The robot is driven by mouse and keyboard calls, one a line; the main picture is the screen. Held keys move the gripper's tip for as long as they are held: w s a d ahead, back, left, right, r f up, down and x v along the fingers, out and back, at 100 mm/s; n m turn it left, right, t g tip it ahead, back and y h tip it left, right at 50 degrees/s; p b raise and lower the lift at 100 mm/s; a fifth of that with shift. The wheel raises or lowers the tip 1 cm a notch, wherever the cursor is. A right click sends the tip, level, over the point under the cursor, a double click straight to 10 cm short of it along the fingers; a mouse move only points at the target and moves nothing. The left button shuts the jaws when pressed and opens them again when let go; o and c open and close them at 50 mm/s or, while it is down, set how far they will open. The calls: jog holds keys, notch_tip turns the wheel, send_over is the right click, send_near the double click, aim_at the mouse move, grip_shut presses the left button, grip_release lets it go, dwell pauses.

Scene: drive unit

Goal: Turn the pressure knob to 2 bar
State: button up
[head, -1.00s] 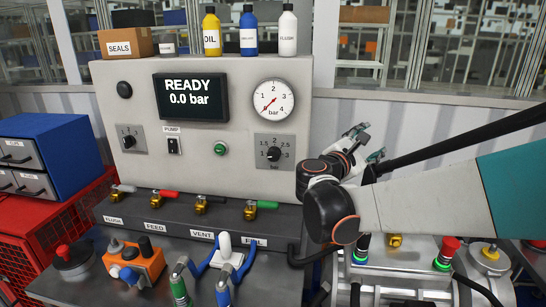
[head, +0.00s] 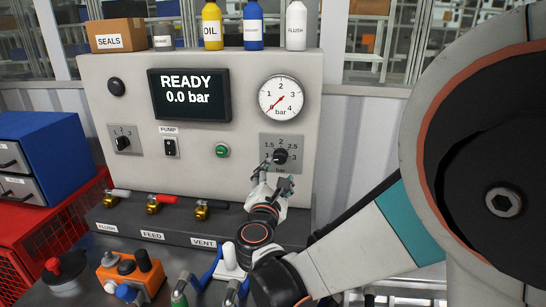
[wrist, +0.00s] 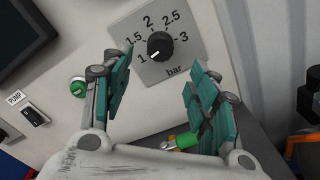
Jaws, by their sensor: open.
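The pressure knob (head: 281,156) is a round black knob on a grey scale plate marked 1 to 3 bar. In the wrist view the knob (wrist: 160,46) has its white pointer toward the 1 mark. My gripper (head: 274,177) is just below and in front of the knob, partly covering the lower left of its plate. In the wrist view my gripper (wrist: 160,60) is open and empty, with one teal-padded finger on each side. The knob appears beyond the fingertips, between them; contact is not visible. The display (head: 189,95) reads READY 0.0 bar.
A gauge (head: 280,98) sits above the knob, its needle low. A green button (head: 222,151) and the pump switch (head: 171,147) are to the left. Valves with a red handle (head: 167,197) and others line the ledge below. Bottles (head: 253,26) stand on top.

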aim_at(280, 159)
jog(key=w, duration=0.3)
jog(key=w+d+b, duration=0.1)
jog(key=w, duration=0.2)
jog(key=w+d, duration=0.1)
jog(key=w, duration=0.2)
jog(key=shift+w+b, duration=0.35)
jog(key=shift+b, duration=0.05)
jog(key=c, duration=1.1)
